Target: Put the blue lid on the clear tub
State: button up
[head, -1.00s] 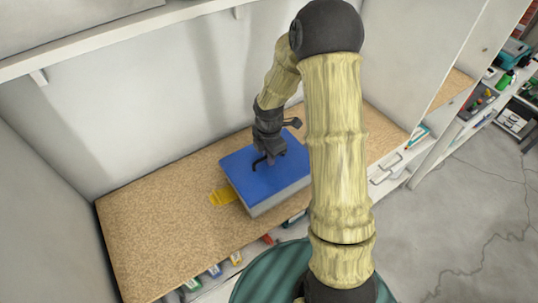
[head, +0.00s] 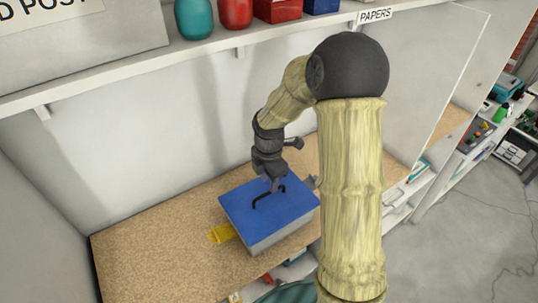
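The blue lid (head: 247,220) lies flat over the top of the pale, see-through-looking tub (head: 278,238) on the cork-brown shelf board. Its edges look lined up with the tub's rim on the sides that show; the far right part is partly behind my arm. A black bar handle (head: 262,199) stands on the lid. My gripper (head: 273,186) points down at the handle's far end, over the lid. Its fingers are small and dark here, so I cannot tell whether they touch the handle or how far apart they are.
A yellow item (head: 222,233) lies against the tub's left side. The speckled board (head: 150,250) is clear to the left. An upper shelf (head: 215,48) with red and teal containers runs above. A white divider (head: 440,90) stands to the right.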

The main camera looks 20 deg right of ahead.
notch_tip(320, 180, up, 12)
jog(key=b, duration=0.1)
jog(key=shift+f, duration=0.25)
dwell(0.6)
jog(key=s+f+m+t, duration=0.1)
jog(key=s+f+m, duration=0.2)
jog(key=s+m, duration=0.4)
jog(key=s+f+m+t, duration=0.1)
jog(key=s+f+m, duration=0.3)
jog(key=m, duration=1)
jog(key=s, duration=0.3)
jog(key=shift+s+m+t, duration=0.2)
jog(key=shift+m+t, duration=0.1)
jog(key=shift+c, duration=0.3)
